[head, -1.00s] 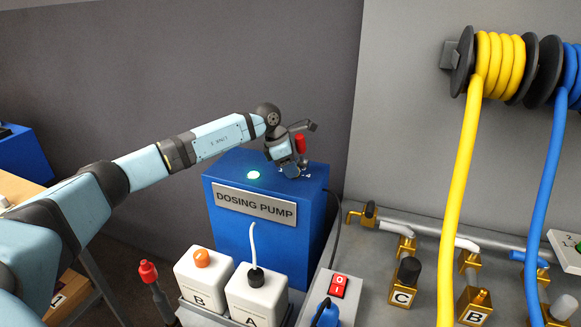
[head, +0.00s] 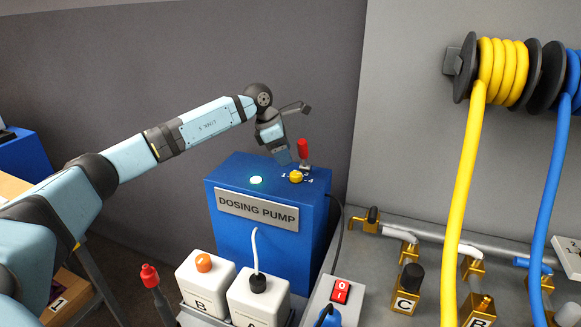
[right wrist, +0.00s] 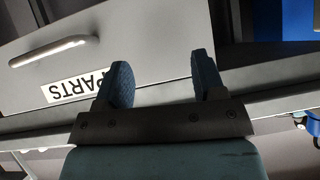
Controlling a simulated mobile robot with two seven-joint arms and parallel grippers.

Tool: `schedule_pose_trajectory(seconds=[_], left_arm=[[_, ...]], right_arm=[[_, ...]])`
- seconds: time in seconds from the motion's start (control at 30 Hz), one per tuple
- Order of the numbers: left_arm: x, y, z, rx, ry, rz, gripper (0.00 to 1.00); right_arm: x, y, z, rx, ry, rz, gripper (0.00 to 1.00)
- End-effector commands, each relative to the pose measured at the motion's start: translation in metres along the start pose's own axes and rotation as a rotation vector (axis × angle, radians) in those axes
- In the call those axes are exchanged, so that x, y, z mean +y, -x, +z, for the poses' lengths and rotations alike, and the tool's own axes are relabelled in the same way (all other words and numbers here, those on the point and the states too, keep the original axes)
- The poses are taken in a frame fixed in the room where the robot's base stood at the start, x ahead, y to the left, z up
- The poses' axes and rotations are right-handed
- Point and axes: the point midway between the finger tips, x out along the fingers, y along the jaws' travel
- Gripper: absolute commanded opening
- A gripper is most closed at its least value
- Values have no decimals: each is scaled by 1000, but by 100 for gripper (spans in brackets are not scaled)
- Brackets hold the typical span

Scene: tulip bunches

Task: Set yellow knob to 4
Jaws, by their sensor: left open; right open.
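The blue dosing pump (head: 265,240) stands at the middle of the head view. On its top is the yellow knob (head: 296,176), with small white marks around it too small to read. My left gripper (head: 284,160) is open, above and behind the knob, apart from it. A red-handled lever (head: 303,150) stands just behind the knob. My right gripper (right wrist: 160,82) shows in the right wrist view, open and empty, in front of a grey drawer labelled PARTS (right wrist: 75,87).
White canisters B (head: 205,278) and A (head: 258,300) stand in front of the pump. A red switch (head: 341,291) is to their right. Yellow (head: 470,170) and blue (head: 551,190) hoses hang from reels at the right.

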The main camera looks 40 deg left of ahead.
Motion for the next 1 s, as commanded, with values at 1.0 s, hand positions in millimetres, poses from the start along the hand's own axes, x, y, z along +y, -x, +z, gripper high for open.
schedule_pose_trajectory(seconds=[1.0], left_arm=[[0,69,0,-1,0,0,63]], right_arm=[[2,2,5,-9,7,-1,63]])
